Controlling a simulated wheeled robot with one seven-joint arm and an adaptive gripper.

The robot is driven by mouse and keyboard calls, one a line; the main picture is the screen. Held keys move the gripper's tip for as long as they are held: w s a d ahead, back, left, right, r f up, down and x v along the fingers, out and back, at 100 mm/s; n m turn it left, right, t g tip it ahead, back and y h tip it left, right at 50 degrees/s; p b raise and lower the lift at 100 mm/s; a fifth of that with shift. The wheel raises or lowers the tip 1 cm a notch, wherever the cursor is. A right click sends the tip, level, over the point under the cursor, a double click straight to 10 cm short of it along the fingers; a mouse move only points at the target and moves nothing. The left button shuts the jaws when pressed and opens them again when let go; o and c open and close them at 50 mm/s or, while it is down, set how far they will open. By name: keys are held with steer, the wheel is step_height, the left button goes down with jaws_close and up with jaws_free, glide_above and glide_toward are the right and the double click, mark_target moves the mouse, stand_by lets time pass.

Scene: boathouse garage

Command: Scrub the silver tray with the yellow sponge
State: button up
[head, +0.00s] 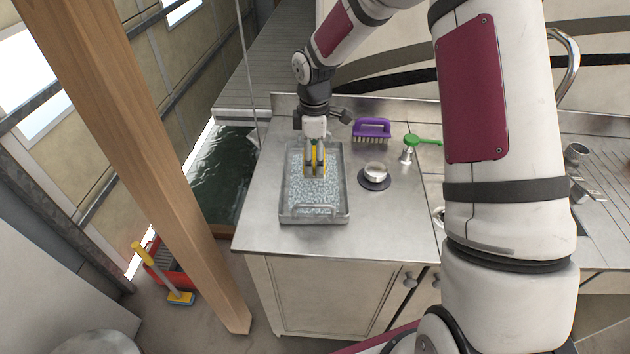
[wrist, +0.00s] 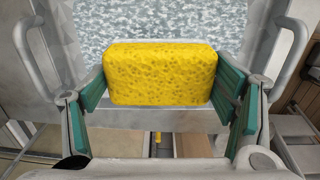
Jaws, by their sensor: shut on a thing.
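The silver tray (head: 286,205) lies on the steel counter, a rectangular tray with raised walls and a handle at its near end. Its floor has a speckled grey-white texture, which also shows in the wrist view (wrist: 200,20). My gripper (head: 315,165) is over the tray's middle to far part. It is shut on the yellow sponge (wrist: 160,75), with one green-padded finger at each side of it. The sponge shows only partly between the fingers in the head view. I cannot tell whether the sponge touches the tray floor.
A purple brush (head: 371,127) lies right of the tray at the back. A small white container on a dark round base (head: 374,178) and a green-handled tool (head: 422,141) stand nearer the sink. A wooden post (head: 150,150) rises left of the counter; open water (head: 222,170) lies beyond its left edge.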

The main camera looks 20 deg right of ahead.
steer(key=shift+r+p, duration=0.55)
steer(key=shift+r, duration=1.95)
steer(key=shift+s+f, duration=0.1)
